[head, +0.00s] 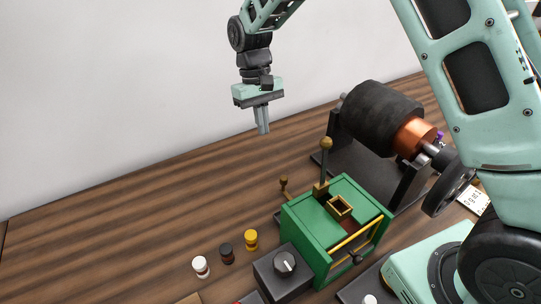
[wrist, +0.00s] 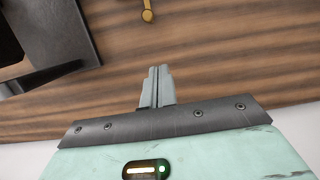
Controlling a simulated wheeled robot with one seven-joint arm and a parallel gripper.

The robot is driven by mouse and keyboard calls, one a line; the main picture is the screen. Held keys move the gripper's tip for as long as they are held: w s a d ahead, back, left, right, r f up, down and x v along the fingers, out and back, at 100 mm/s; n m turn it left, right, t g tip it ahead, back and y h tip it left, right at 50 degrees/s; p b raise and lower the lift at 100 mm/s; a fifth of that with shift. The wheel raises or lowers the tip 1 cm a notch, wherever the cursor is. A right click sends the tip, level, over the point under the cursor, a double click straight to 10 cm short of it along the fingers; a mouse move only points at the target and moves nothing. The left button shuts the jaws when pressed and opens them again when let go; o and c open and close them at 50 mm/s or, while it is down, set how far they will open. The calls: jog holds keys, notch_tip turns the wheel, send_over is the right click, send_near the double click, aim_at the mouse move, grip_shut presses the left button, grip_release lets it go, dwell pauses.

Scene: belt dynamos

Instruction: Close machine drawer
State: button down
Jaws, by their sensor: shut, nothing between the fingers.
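The machine (head: 335,220) is a green box with brass trim, standing on the wooden table in the head view. A square brass-rimmed opening (head: 340,206) is in its top, and a yellow bar (head: 357,234) runs along its right-hand side. A dark knob sits below that bar. I cannot tell which part is the drawer or how far it is out. My gripper (head: 263,131) is shut and empty, pointing down above the table, behind and left of the machine and apart from it. Its closed fingers also show in the wrist view (wrist: 158,72).
A dark roller with copper (head: 383,110) stands behind right. A dial box (head: 284,264) and white, dark and yellow cylinders (head: 251,240) stand front left. Table below my gripper is clear.

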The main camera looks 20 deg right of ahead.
jog(key=p+x, duration=0.1)
jog(key=x, duration=0.5)
jog(key=w+p+x, duration=0.1)
jog(key=x, duration=0.2)
jog(key=shift+d+f+p, duration=0.35)
jog(key=shift+f, duration=0.05)
jog(key=s, duration=0.1)
jog(key=s+p, duration=0.1)
jog(key=s, duration=0.1)
jog(key=shift+d+f+p, duration=0.15)
jog(key=shift+d+p, duration=0.15)
jog(key=shift+d, duration=0.05)
jog(key=shift+s+f, duration=0.15)
jog(key=shift+s, duration=0.35)
